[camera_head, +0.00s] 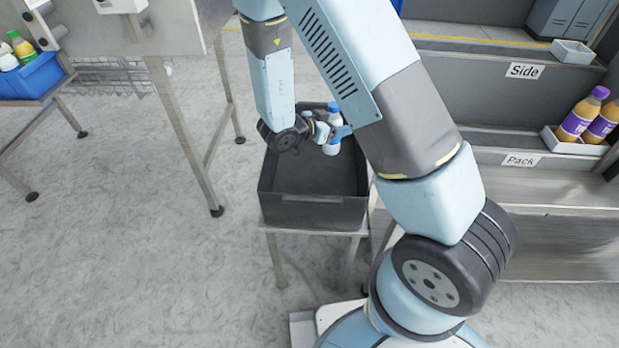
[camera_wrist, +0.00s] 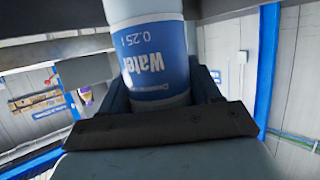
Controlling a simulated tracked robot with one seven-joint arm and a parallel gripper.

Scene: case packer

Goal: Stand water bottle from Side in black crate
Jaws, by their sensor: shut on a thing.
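The water bottle (camera_head: 332,146) is white and blue with a blue cap. My gripper (camera_head: 334,132) is shut on it and holds it upright over the back right part of the black crate. In the wrist view the bottle (camera_wrist: 152,55) fills the upper middle, with its "Water 0.25 l" label between the fingers (camera_wrist: 163,105). The black crate (camera_head: 312,213) stands on a small metal table below my gripper. The part of its floor that shows is empty. My arm hides its back right corner. I cannot tell whether the bottle's base touches the crate floor.
The shelf labelled Side (camera_head: 524,71) is at the upper right, with a small white tray (camera_head: 573,52). The Pack shelf (camera_head: 521,160) below holds a tray with two purple-capped bottles (camera_head: 585,118). A blue bin (camera_head: 32,76) with bottles stands at far left.

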